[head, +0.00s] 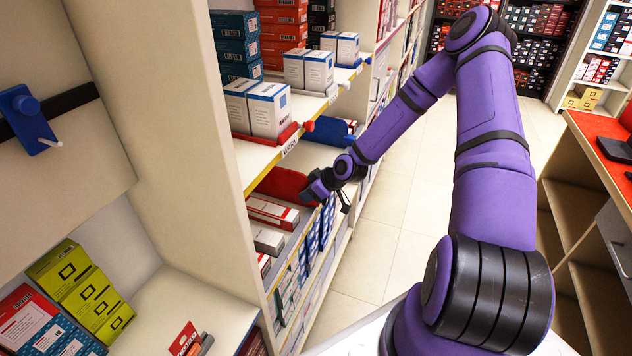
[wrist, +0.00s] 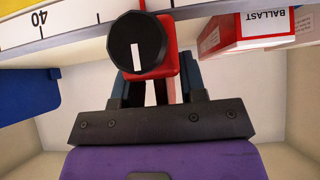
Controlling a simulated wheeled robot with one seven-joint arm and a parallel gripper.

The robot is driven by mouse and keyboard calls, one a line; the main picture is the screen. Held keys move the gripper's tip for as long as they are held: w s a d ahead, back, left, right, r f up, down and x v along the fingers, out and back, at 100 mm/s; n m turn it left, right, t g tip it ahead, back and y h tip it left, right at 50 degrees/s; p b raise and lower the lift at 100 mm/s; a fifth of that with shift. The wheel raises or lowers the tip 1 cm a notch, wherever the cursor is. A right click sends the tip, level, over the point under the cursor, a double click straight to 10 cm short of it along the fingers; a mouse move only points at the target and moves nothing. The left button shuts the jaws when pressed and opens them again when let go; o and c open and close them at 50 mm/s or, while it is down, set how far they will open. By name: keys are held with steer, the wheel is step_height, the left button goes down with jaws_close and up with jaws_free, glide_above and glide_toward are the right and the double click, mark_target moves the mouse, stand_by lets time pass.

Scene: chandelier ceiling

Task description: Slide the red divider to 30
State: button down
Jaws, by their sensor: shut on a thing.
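The red divider (head: 282,184) stands on the shelf with the small boxes, left of my gripper in the head view. In the wrist view, the red divider (wrist: 166,58) carries a round black knob (wrist: 138,46) with a white mark. My gripper (head: 318,188) is at the divider's front end. In the wrist view, my gripper (wrist: 160,90) is shut on the red divider, its dark fingers on either side of red. The yellow-edged scale (wrist: 62,22) shows an upside-down 40 left of the knob. The mark for 30 is not visible.
A red-and-white BALLAST box (wrist: 245,32) is right of the divider in the wrist view. A blue piece (wrist: 25,80) is at the left. White boxes (head: 258,108) stand on the shelf above. The aisle floor (head: 385,220) is clear.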

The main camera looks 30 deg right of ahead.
steer(key=shift+s+a, duration=0.6)
steer(key=shift+a, duration=0.15)
steer(key=c, duration=0.7)
jaws_free()
steer(key=v, duration=1)
steer(key=shift+s+d+r, duration=0.15)
steer(key=shift+s+r, duration=0.1)
